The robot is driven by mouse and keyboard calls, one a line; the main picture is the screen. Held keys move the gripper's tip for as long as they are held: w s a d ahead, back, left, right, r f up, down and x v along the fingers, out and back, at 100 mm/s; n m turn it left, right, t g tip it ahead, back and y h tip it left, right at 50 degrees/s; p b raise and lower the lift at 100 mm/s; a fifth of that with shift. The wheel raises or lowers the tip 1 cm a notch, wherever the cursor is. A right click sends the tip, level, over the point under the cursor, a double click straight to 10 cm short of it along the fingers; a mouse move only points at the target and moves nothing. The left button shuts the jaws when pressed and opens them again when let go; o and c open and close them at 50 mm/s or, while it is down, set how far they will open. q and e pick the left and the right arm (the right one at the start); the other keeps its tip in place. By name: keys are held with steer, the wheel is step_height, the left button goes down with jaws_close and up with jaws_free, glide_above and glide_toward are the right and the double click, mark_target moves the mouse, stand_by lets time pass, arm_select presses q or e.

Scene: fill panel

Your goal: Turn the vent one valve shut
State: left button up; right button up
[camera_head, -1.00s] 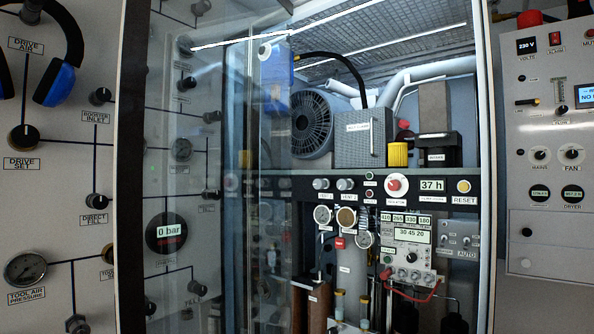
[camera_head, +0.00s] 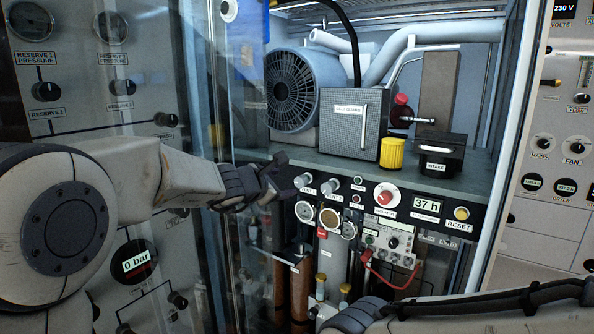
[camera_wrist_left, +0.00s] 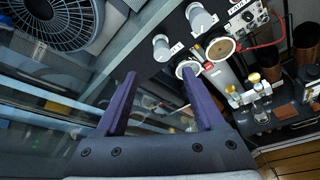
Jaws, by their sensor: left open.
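The vent one valve (camera_head: 303,181) is a small pale grey knob at the left of the dark panel strip, with a label under it. The similar vent two valve (camera_head: 330,186) is just right of it. My left gripper (camera_head: 283,175) is open and empty, just left of the vent one knob. In the left wrist view the vent one knob (camera_wrist_left: 161,45) lies beyond the gap between the open fingers (camera_wrist_left: 158,76), apart from them. The vent two knob (camera_wrist_left: 200,18) is farther up and right.
A glass door (camera_head: 210,80) stands at left, close to my left arm. Gauges (camera_head: 330,218) and a red hose (camera_head: 395,282) are below the knobs. A fan (camera_head: 291,88) and a yellow cap (camera_head: 392,153) are on the shelf above. A red button (camera_head: 387,197) is to the right.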

mark_target(300, 181)
arm_select(q)
steer(key=p+x, duration=0.1)
steer(key=x, duration=0.4)
steer(key=p+x, duration=0.1)
steer(key=x, duration=0.2)
steer(key=shift+w+d+p, duration=0.15)
steer(key=shift+d+p, duration=0.2)
steer(key=shift+x, duration=0.85)
steer(key=shift+f, duration=0.15)
